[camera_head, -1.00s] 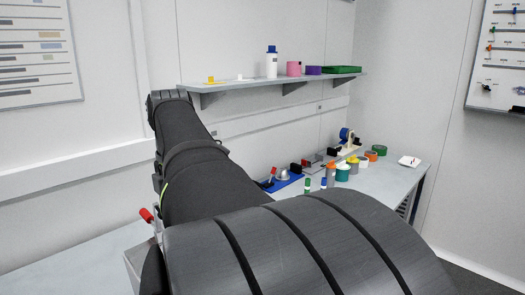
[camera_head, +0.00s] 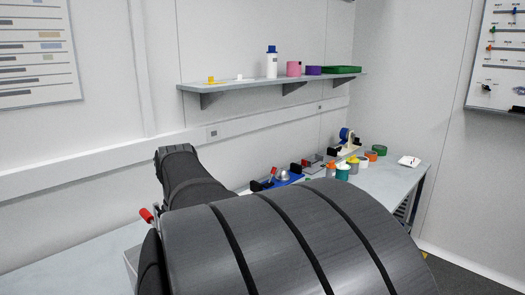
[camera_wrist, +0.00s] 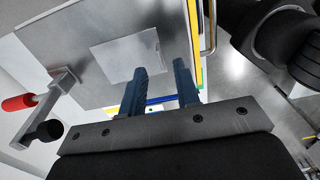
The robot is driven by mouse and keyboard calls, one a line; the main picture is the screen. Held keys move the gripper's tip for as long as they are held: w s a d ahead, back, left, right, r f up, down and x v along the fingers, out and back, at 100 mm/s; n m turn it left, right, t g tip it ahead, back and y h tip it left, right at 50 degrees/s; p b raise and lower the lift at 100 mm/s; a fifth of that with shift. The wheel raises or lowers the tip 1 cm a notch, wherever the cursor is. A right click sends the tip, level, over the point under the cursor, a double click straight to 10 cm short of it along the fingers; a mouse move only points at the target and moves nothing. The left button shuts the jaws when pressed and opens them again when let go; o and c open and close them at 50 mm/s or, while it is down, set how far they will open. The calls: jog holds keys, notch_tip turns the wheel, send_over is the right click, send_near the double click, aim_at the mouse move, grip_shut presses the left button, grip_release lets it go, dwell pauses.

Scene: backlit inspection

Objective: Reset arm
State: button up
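My gripper (camera_wrist: 159,76) shows in the wrist view as two dark blue fingers standing apart, with nothing held between them. It is open. In the head view my own dark arm fills the lower middle, and I cannot make out the fingers there. Behind the fingers in the wrist view is a large grey panel (camera_wrist: 75,50) with a pale sheet (camera_wrist: 125,55) on it. A red-handled lever (camera_wrist: 20,103) is at the left of the wrist view, apart from the fingers.
A wall shelf (camera_head: 235,85) holds a white bottle (camera_head: 272,65), a pink roll (camera_head: 294,69) and a green tray (camera_head: 342,70). The bench (camera_head: 385,183) at right carries cups, tape rolls and a blue base (camera_head: 285,180).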

notch_tip(320, 180, down, 4)
jog(key=shift+r, duration=0.15)
notch_tip(320, 180, up, 9)
jog(key=shift+a+f, duration=0.1)
jog(key=s+a+f+m, duration=0.1)
jog(key=a, duration=0.1)
jog(key=s+a+m, duration=0.1)
jog(key=a+m, duration=0.1)
jog(key=a, duration=0.1)
jog(key=s+a+f+m, duration=0.1)
jog(key=a, duration=0.1)
jog(key=shift+a+f+m, duration=0.35)
jog(key=shift+m, duration=0.05)
jog(key=shift+s+a+f+m, duration=0.15)
jog(key=shift+s+a+m, duration=0.15)
jog(key=shift+a, duration=0.2)
jog(key=shift+s+a+f+m, duration=0.1)
jog(key=shift+s+a+m, duration=0.1)
jog(key=shift+a+m, duration=0.25)
